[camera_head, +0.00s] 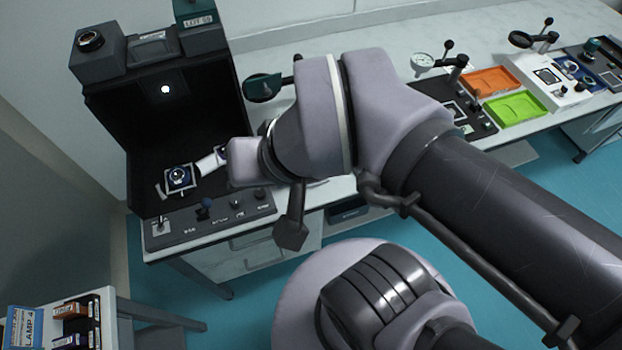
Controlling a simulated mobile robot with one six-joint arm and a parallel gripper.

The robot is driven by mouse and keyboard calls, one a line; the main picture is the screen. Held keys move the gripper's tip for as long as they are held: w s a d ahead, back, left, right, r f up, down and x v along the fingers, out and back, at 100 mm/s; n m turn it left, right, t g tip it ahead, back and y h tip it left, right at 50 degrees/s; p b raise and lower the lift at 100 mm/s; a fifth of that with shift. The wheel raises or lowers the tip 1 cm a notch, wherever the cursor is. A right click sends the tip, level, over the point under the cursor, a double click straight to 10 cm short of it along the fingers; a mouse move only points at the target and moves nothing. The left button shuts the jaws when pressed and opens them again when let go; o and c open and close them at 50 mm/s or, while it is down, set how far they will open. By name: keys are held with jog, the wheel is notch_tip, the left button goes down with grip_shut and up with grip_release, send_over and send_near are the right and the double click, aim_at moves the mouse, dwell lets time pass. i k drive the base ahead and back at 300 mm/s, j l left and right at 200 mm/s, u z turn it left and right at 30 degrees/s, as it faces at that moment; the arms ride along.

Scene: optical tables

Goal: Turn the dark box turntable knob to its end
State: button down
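The dark box (110,110) stands open-fronted at the left on a bench, with a small bright spot on its back wall. Inside lies a small platform with a blue-and-white piece (180,177), probably the turntable. My arm's wrist is in front of the box's right side.
Orange (492,82) and green (517,107) trays and several instruments stand on the bench at the right. A shelf with small boxes (75,325) is at the lower left. My arm hides the middle of the bench. Teal floor is open in front.

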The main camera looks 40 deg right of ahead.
aim_at(259, 193)
jog(key=k+j+z, duration=0.1)
jog(key=z, duration=0.3)
jog(key=k+j+z, duration=0.1)
jog(key=z, duration=0.3)
jog(key=k+j+z, duration=0.1)
jog(key=z, duration=0.3)
jog(key=k+j+z, duration=0.15)
jog(key=z, duration=0.25)
